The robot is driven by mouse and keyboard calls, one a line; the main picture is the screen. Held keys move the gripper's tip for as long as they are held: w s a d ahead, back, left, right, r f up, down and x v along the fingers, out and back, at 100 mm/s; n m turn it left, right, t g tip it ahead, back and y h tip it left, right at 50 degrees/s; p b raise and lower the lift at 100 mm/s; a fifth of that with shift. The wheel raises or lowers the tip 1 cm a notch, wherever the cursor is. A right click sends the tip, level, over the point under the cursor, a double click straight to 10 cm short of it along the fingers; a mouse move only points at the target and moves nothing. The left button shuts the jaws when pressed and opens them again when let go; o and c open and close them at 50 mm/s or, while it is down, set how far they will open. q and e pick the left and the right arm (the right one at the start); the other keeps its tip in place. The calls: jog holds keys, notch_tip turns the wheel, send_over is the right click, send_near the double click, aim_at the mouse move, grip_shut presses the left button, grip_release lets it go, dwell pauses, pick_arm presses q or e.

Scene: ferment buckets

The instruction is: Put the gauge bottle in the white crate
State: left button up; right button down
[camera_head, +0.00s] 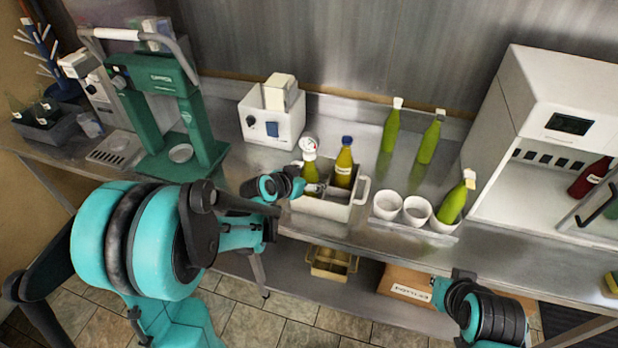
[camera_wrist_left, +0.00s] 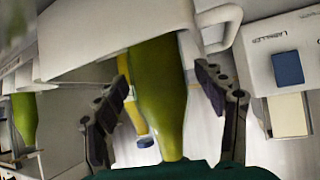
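The gauge bottle (camera_head: 310,173) is green, with a round white gauge on top. It stands in the back left part of the white crate (camera_head: 325,208). A yellow-green bottle with a blue cap (camera_head: 344,167) stands beside it in the crate. My left gripper (camera_head: 318,188) is at the crate's left side, by the gauge bottle. In the left wrist view, the gauge bottle (camera_wrist_left: 160,100) lies between the two spread fingers of my left gripper (camera_wrist_left: 165,95), with a visible gap at the right finger. My right arm shows at lower right, but its fingers do not show.
White cups (camera_head: 388,205) and a tilted green bottle (camera_head: 453,204) stand right of the crate. Two green bottles (camera_head: 391,128) stand behind them. A white labeller (camera_head: 272,118) is behind the crate, and a green press (camera_head: 165,120) stands left. Counter between press and crate is fairly clear.

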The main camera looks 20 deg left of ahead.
pick_arm(q)
jog(key=shift+s+r, duration=0.1)
jog(key=shift+r, duration=0.2)
jog(key=p+v, duration=0.4)
jog(key=v, duration=0.8)
jog(key=s+d+n+g+y, duration=0.1)
jog(key=s, duration=0.7)
jog(key=s+d+r+n+g+y, duration=0.1)
jog(key=s+n+g+y, duration=0.1)
jog(key=s, duration=0.6)
jog(key=shift+d+r+n+g, duration=0.2)
jog(key=shift+d+n+g, duration=0.1)
jog(key=shift+d, duration=0.1)
jog(key=shift+s+f, duration=0.1)
